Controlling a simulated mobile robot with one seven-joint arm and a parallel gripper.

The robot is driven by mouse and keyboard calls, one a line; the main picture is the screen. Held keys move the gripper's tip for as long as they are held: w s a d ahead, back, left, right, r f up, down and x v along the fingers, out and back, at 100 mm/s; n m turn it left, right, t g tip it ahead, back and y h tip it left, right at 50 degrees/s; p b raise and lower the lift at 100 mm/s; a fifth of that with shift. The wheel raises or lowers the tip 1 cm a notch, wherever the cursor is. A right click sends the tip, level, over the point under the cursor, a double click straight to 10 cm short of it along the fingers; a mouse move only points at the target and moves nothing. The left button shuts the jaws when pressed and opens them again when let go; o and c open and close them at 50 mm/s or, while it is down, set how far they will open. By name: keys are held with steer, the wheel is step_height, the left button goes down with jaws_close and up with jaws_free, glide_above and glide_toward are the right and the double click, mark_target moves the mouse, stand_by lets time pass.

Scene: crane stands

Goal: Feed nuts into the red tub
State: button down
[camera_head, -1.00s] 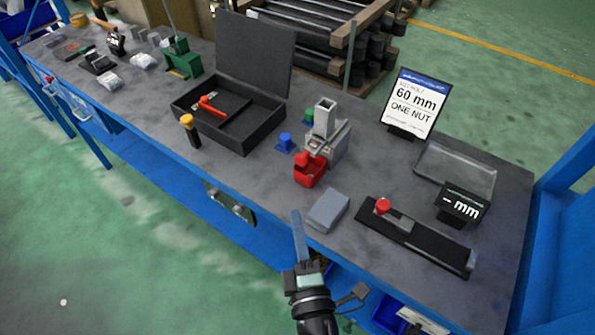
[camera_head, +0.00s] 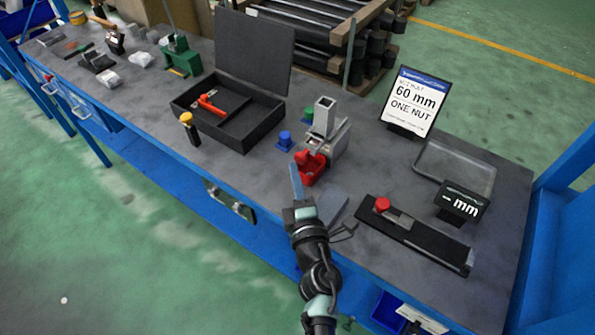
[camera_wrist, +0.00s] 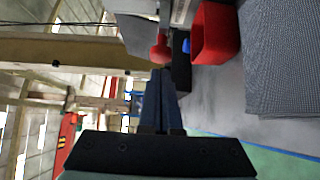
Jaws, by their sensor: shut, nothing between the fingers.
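The red tub (camera_head: 315,172) stands at the front of a grey dispenser (camera_head: 338,140) with a square upright chute (camera_head: 325,113). A red knob (camera_head: 303,156) sits at the tub's left; it also shows in the wrist view (camera_wrist: 160,48), left of the tub (camera_wrist: 222,35). My gripper (camera_head: 295,168) is shut and empty, just left of the tub. In the wrist view its fingertips (camera_wrist: 160,75) point at the knob and lie close below it; I cannot tell whether they touch. I cannot make out any nuts, and the tub's inside is partly hidden.
A grey block (camera_head: 333,204) lies beside my wrist. A black gauge (camera_head: 415,235) with a red knob, a "- mm" display (camera_head: 462,203), a clear tray (camera_head: 455,168) and a "60 mm ONE NUT" sign (camera_head: 414,102) are at right. A blue piece (camera_head: 284,141) and open black case (camera_head: 228,110) are at left.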

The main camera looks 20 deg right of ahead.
mark_target(310, 151)
steer(key=shift+w+d, duration=0.25)
steer(key=shift+d, duration=0.1)
steer(key=w+d, duration=0.2)
steer(key=d, duration=0.1)
steer(key=shift+w+d, duration=0.2)
steer(key=shift+w, duration=0.15)
steer(key=shift+w+d, duration=0.15)
steer(key=shift+d, duration=0.1)
steer(key=shift+r, duration=0.15)
steer(key=shift+d, duration=0.1)
